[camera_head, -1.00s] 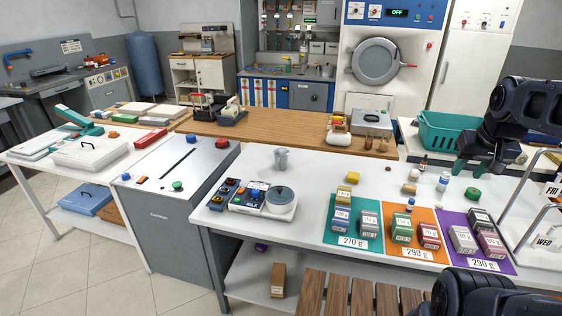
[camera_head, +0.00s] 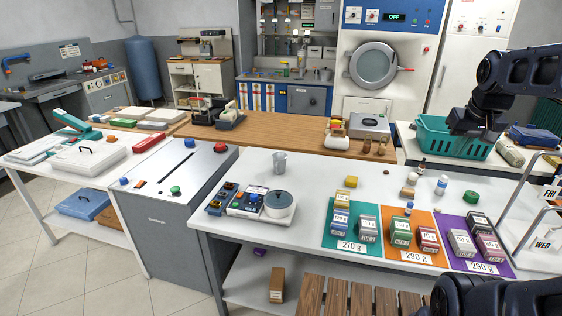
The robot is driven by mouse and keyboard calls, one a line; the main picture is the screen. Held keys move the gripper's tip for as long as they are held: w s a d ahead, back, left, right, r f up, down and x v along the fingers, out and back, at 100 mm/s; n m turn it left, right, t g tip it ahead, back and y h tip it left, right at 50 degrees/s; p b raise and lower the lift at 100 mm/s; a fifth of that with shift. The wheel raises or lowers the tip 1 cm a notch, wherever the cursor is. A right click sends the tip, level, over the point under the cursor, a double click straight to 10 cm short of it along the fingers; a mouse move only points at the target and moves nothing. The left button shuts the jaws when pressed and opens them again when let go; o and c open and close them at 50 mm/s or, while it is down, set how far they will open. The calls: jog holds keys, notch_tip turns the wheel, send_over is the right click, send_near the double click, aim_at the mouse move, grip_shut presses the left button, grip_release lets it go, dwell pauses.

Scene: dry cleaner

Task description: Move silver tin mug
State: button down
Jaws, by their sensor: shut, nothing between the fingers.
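The silver tin mug (camera_head: 280,163) stands upright on the white table (camera_head: 318,195), near its back edge and behind the scale. My gripper (camera_head: 470,130) is at the upper right, in front of the green basket and well to the right of the mug. It is shut and empty; its fingertips are hard to make out against the basket. The mug is fully in view and nothing touches it.
A scale with a round pan (camera_head: 280,205) stands just in front of the mug. Small boxes sit on teal, orange and purple mats (camera_head: 400,258). A green basket (camera_head: 432,136) and small bottles (camera_head: 442,185) are at the right. White tabletop between mug and bottles is mostly clear.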

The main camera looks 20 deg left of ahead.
jog(key=w+a+r+n+g, duration=0.1)
jog(key=w+a+r, duration=0.15)
jog(key=w, duration=0.35)
jog(key=w+a+r+n, duration=0.2)
jog(key=w+r, duration=0.1)
jog(key=w, duration=0.3)
jog(key=w+a+f+n+g, duration=0.1)
jog(key=w+a+n, duration=0.2)
jog(key=w+a, duration=0.85)
jog(key=w+a+f+n+g, duration=0.1)
jog(key=w+a+f+n, duration=0.15)
jog(key=w+a, duration=0.9)
jog(key=n+g+h, duration=0.1)
jog(key=n+h, duration=0.2)
jog(key=n, duration=0.5)
send_over(279, 165)
jog(key=w+a, duration=0.2)
jog(key=w, duration=0.1)
jog(key=a+f+x, duration=0.1)
jog(key=a+x, duration=0.3)
jog(key=x, duration=1.1)
jog(key=s+a+f+x, duration=0.1)
jog(key=a+x, duration=0.2)
jog(key=x, duration=2.1)
jog(key=shift+w+f, duration=0.2)
jog(key=shift+f, duration=0.05)
